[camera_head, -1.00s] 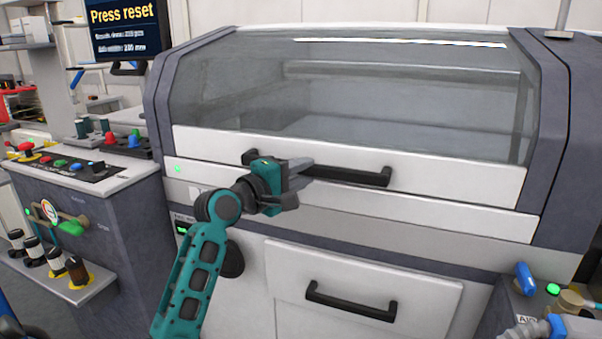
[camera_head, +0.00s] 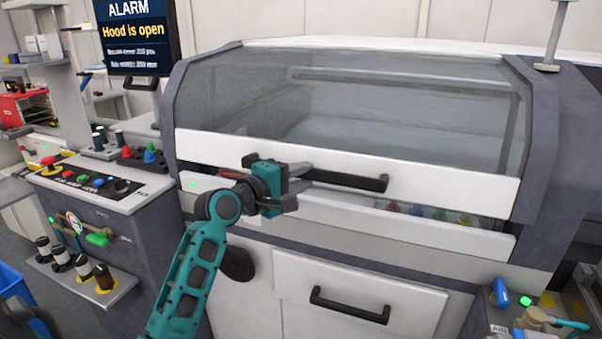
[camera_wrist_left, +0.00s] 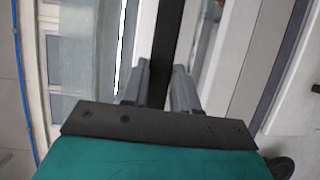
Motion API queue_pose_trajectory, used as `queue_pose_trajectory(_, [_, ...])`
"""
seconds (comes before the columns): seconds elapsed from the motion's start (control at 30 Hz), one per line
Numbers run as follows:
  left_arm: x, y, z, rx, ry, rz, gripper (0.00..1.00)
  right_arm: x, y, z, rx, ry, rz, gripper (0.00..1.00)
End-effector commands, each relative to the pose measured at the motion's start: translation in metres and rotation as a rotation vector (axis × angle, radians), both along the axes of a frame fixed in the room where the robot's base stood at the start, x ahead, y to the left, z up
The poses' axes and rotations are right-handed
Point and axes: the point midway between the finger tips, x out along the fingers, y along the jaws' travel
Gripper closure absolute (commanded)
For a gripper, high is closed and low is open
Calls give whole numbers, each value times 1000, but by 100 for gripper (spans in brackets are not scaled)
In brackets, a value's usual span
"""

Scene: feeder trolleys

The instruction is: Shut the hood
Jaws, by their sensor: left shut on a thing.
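The hood (camera_head: 455,192) is a large clear window with a white front edge on a grey machine. It stands slightly open. A narrow gap shows under its white edge, with several small coloured things (camera_head: 415,210) partly visible inside. Its black bar handle (camera_head: 350,181) runs along the front edge. My left gripper (camera_head: 300,187) is shut on the handle near its left part. In the left wrist view the fingers (camera_wrist_left: 160,88) lie on both sides of the dark handle bar (camera_wrist_left: 167,40). My right gripper is not in view.
A screen (camera_head: 130,35) at the upper left reads "ALARM Hood is open". A control console (camera_head: 100,195) with buttons and knobs stands left of the machine. A lower door with a black handle (camera_head: 348,306) is below. An air panel (camera_head: 515,320) is at the lower right.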

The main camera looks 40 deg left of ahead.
Motion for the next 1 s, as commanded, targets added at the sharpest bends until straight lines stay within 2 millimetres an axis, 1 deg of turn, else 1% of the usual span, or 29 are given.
queue_pose_trajectory(0.03, [0,1,7,3,-16,5,100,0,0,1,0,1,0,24])
queue_pose_trajectory(0.3, [0,2,7,4,-19,6,100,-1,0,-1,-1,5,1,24])
queue_pose_trajectory(0.33, [0,1,7,4,-19,6,69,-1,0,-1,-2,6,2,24])
queue_pose_trajectory(0.57, [0,1,5,2,-13,5,47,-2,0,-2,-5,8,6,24])
queue_pose_trajectory(0.83, [-1,1,3,2,-9,3,47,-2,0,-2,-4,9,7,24])
queue_pose_trajectory(0.93, [-7,2,3,2,-7,4,47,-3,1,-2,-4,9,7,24])
queue_pose_trajectory(1.0, [-17,4,3,3,-6,5,47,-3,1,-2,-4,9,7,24])
